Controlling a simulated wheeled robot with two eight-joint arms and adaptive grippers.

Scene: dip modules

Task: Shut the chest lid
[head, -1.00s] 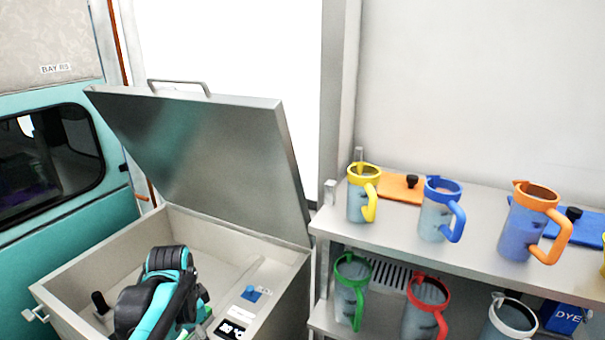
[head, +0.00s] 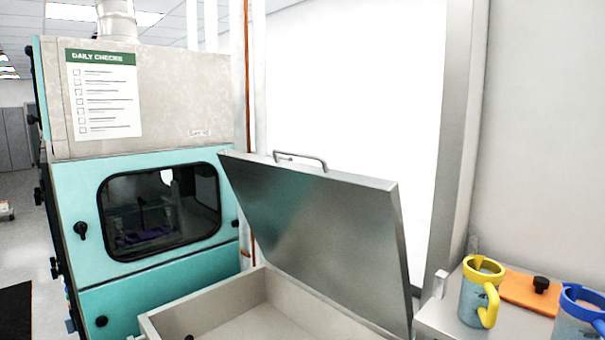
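The chest lid (head: 325,235) is a flat grey metal panel, standing open and tilted up from the far side of the chest. A bar handle (head: 300,160) is on its upper edge. The chest (head: 205,305) is a pale metal box at the bottom centre, cut off by the picture's lower edge. Part of its empty-looking inside shows, with a small dark knob at the bottom edge. Neither of my grippers is in the head view.
A teal cabinet (head: 90,225) with a dark window stands behind and left of the chest. A shelf (head: 440,312) at the lower right holds a yellow-rimmed jug (head: 475,298), a blue-rimmed jug (head: 578,318) and an orange board (head: 525,291). Floor shows at far left.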

